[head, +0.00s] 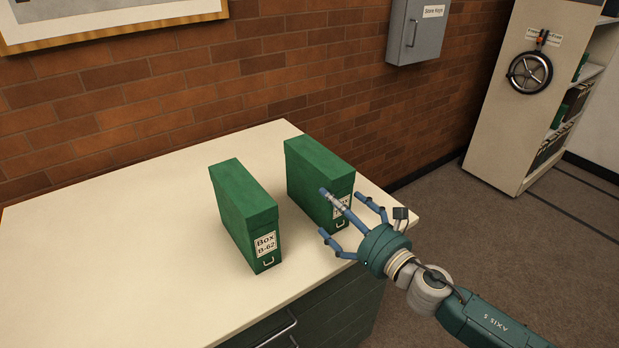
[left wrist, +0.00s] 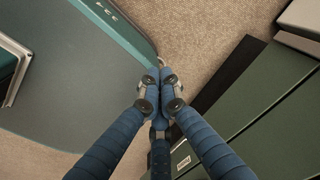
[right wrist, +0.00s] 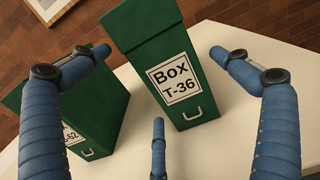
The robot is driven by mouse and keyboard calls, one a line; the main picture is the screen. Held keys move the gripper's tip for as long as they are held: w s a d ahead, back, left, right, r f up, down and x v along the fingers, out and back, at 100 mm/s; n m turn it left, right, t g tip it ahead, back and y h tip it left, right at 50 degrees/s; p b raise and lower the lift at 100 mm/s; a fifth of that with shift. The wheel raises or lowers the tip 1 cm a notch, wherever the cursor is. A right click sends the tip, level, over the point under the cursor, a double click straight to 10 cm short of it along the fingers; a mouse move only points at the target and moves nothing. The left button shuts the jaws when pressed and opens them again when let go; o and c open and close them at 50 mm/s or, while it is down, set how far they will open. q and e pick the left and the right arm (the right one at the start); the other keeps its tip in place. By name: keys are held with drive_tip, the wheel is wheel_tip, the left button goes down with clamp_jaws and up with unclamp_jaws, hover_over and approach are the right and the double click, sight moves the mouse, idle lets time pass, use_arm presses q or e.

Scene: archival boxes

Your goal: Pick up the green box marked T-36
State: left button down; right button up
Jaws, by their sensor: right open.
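The green box marked T-36 (right wrist: 164,62) stands upright in the right wrist view, its white label and pull handle facing me. In the head view it is the right-hand green box (head: 312,178) on the table (head: 110,235), its label partly hidden by a finger. My right gripper (head: 335,212) is open and empty in front of the box's label end. In the right wrist view its fingers (right wrist: 158,85) spread to either side of the box, with the lower finger below the handle. My left gripper (left wrist: 160,88) shows only in the left wrist view, fingers together, nothing visible between them.
A second green box, B-62 (head: 245,215), stands close left of T-36 with a narrow gap between. The table's left part is clear. A brick wall (head: 150,90) with a grey key cabinet (head: 418,32) is behind. Shelving (head: 530,100) stands far right.

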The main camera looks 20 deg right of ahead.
sight(315, 185)
drive_tip(key=p+x, duration=0.1)
drive_tip(key=x, duration=0.3)
drive_tip(key=shift+w+r, duration=0.2)
drive_tip(key=p+x, duration=0.1)
drive_tip(key=x, duration=0.3)
drive_tip(key=shift+w+f, duration=0.1)
drive_tip(key=shift+w, duration=0.2)
drive_tip(key=shift+w+a+f, duration=0.15)
drive_tip(key=shift+c, duration=1.3)
drive_tip(key=c, duration=1.3)
use_arm(q)
drive_tip(key=r, duration=0.1)
drive_tip(key=s, duration=0.1)
drive_tip(key=r, duration=0.1)
drive_tip(key=shift+s+d+r, duration=0.25)
drive_tip(key=shift+s+r, duration=0.05)
drive_tip(key=shift+r, duration=0.05)
use_arm(e)
drive_tip(key=shift+r, duration=0.2)
drive_tip(key=shift+c, duration=0.5)
drive_tip(key=shift+r, duration=0.1)
